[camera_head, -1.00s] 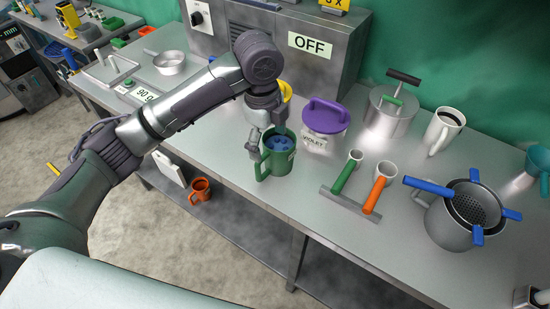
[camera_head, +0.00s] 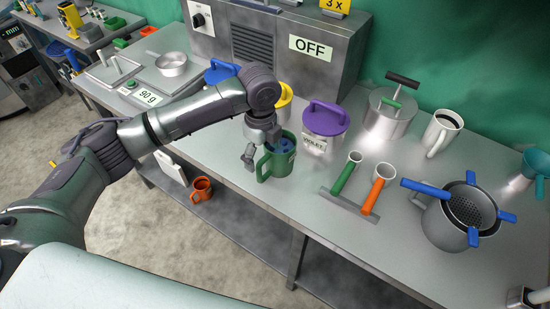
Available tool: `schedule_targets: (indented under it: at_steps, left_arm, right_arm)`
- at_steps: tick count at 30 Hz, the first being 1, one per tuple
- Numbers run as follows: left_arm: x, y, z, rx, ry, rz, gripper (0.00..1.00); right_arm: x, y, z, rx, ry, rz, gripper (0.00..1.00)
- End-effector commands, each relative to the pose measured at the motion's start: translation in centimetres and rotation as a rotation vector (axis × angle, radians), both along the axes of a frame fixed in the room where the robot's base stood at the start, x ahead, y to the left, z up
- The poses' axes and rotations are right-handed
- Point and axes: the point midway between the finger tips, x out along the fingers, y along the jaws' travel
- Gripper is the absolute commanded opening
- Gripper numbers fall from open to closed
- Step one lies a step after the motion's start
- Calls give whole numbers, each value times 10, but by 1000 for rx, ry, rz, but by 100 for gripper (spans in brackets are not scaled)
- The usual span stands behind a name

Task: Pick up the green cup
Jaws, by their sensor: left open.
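The green cup (camera_head: 279,167) stands upright on the metal table, with its handle toward the left. Something blue shows inside it. My left gripper (camera_head: 265,157) is open and low at the cup. One finger is outside the cup's left side near the handle, and the other seems to be over or inside the rim, partly hidden. I cannot tell whether either finger touches the cup. My right gripper is not in the view.
A violet-lidded container (camera_head: 325,124) stands close behind the cup on the right. A yellow-lidded container (camera_head: 284,95) is behind my arm. An orange cup (camera_head: 201,189) sits below the table.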

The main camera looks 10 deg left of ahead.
Motion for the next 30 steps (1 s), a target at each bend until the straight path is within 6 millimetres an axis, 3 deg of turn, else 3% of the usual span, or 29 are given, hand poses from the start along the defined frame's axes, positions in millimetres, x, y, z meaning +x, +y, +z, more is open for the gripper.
schedule_targets:
  at_steps: [3,7,16,30]
  left_arm:
    - [-2,-2,-17,2,5,1,87]
    - [-1,-2,-33,0,3,1,87]
    - [-1,-2,-38,0,0,-1,85]
    - [-1,-2,-38,0,1,0,7]
  right_arm:
    - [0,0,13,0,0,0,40]
    - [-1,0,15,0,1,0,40]
    - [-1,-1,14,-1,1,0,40]
    - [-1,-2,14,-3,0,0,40]
